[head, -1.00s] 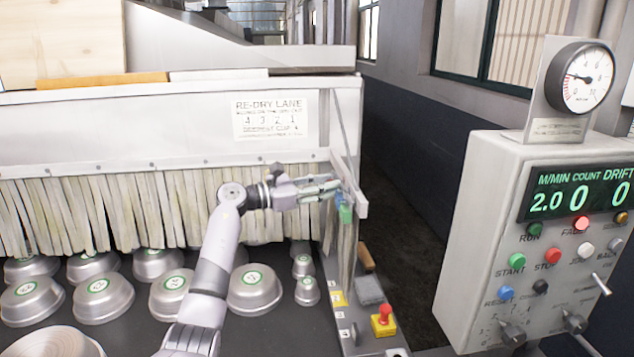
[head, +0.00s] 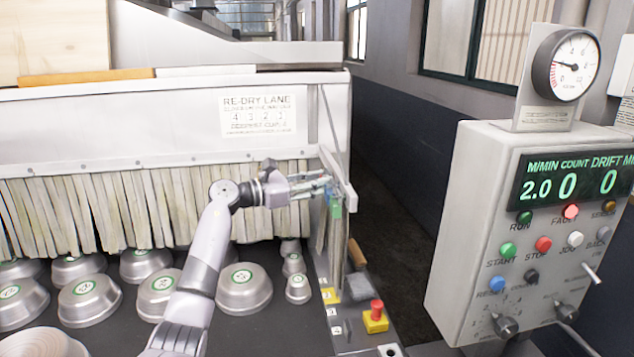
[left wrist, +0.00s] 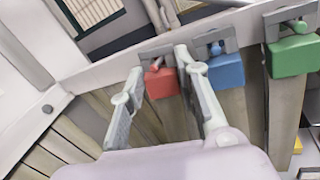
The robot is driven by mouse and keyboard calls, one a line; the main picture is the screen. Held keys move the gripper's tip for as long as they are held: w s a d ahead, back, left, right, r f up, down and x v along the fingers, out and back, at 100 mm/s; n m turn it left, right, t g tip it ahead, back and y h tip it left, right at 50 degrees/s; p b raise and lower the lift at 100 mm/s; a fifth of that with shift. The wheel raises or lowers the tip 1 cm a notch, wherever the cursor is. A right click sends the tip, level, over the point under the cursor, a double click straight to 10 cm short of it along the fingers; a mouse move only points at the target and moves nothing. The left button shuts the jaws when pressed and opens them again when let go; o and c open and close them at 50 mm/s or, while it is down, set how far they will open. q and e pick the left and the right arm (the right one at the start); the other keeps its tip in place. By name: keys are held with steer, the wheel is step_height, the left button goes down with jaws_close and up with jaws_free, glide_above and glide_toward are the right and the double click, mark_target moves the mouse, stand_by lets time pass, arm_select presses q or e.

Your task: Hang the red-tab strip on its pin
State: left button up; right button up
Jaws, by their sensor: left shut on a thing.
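My left gripper (head: 326,184) is at the side rail (head: 337,165) by the right end of the strip curtain. In the left wrist view its two fingers (left wrist: 160,66) stand either side of the red tab (left wrist: 161,83), shut on the red-tab strip. The red tab is just below a grey pin plate on the rail; whether its hole is over the pin cannot be told. The blue tab (left wrist: 226,70) and green tab (left wrist: 293,56) hang from plates to the right, with pale strips below. In the head view the green tab (head: 336,209) shows below the fingers; the red tab is hidden. My right gripper is out of view.
Several metal pans (head: 243,289) stand on the dark belt under the pale strip curtain (head: 120,210). A red stop button (head: 376,312) and a wooden-handled brush (head: 357,268) are below the rail. A control panel (head: 530,230) stands at right.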

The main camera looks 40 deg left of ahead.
arm_select(q)
steer(key=o, duration=1.3)
steer(key=shift+c, duration=0.2)
steer(key=shift+f, duration=0.1)
steer(key=v, duration=0.7)
steer(key=shift+s, duration=0.25)
